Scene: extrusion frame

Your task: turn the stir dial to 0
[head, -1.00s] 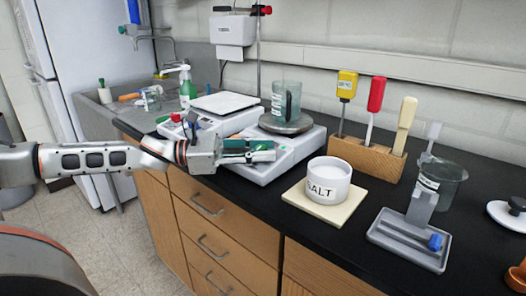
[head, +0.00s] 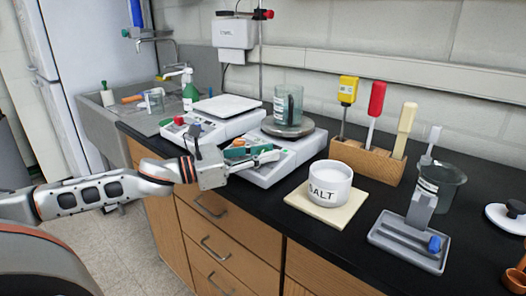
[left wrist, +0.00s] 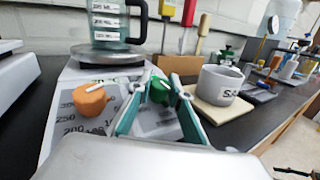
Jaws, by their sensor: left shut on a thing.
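The hotplate stirrer (head: 306,148) stands at the counter's front edge with a glass beaker (head: 289,103) on its round plate. In the left wrist view its front panel carries an orange dial (left wrist: 89,98) ringed with numbers and a green dial (left wrist: 160,90) to the right. My left gripper (head: 268,154) reaches the stirrer's front from the left. Its fingers (left wrist: 158,97) are shut on the green dial, one on each side. The fingers hide most of the scale around the green dial, so its setting cannot be read. My right gripper is not in view.
A balance (head: 222,112) stands left of the stirrer. A salt jar (head: 329,184) on a pale board (head: 325,211) stands close to its right. A wooden block (head: 365,160) with upright tools is behind. Bare black counter lies between the board and grey stand (head: 408,243).

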